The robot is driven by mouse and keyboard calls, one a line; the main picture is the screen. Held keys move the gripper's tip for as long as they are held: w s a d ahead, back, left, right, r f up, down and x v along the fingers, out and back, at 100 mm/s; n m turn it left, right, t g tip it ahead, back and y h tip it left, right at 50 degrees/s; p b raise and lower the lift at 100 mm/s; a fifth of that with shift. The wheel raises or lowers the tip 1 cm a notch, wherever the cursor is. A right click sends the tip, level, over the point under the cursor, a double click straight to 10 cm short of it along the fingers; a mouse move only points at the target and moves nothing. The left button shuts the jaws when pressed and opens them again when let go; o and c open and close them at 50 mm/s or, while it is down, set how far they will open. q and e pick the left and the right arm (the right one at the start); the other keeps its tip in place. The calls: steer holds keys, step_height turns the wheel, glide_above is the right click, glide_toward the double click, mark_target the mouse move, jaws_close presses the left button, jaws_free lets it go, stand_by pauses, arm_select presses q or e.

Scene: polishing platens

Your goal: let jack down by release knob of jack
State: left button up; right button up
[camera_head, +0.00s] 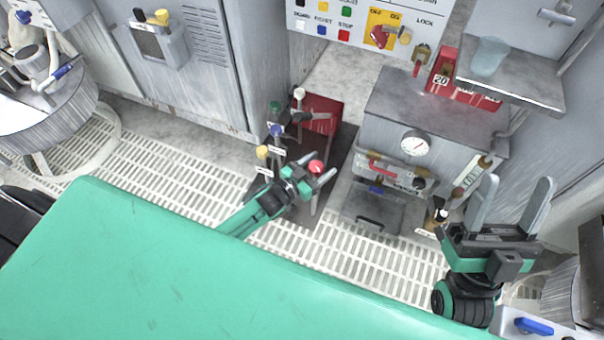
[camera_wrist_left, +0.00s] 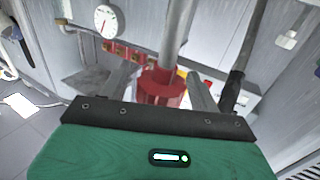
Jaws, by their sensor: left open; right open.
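A red round knob (camera_head: 316,167) shows between the fingers of my left gripper (camera_head: 324,165) in the head view. In the left wrist view the red fluted knob (camera_wrist_left: 161,88) sits between the two open fingers, with a grey post behind it. I cannot tell if the fingers touch it. No readable label marks it as the jack's release knob. A red block (camera_head: 320,112) stands behind, beside several posts with a green, a white, a blue and a yellow knob (camera_head: 262,152). My right gripper (camera_head: 515,190) is open and empty at the right.
A grey cabinet with a dial gauge (camera_head: 414,143) stands right of the knobs; its gauge also shows in the left wrist view (camera_wrist_left: 106,20). A control panel (camera_head: 340,22) is at the top. A green surface (camera_head: 190,270) fills the foreground. Slatted floor (camera_head: 150,180) lies around.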

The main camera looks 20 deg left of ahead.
arm_select(q)
steer(key=p+v, duration=0.2)
steer(key=v, duration=1.1)
steer(key=shift+p, duration=0.3)
arm_select(e)
steer(key=w+a+f+g, duration=0.2)
steer(key=f+g, duration=0.1)
steer(key=f, duration=0.2)
steer(key=w+a+f+g+h, duration=0.1)
steer(key=w+f+g, duration=0.1)
steer(key=f+g, duration=0.2)
steer(key=shift+a+f+g, duration=0.3)
steer(key=shift+a+f, duration=0.1)
steer(key=shift+f, duration=0.25)
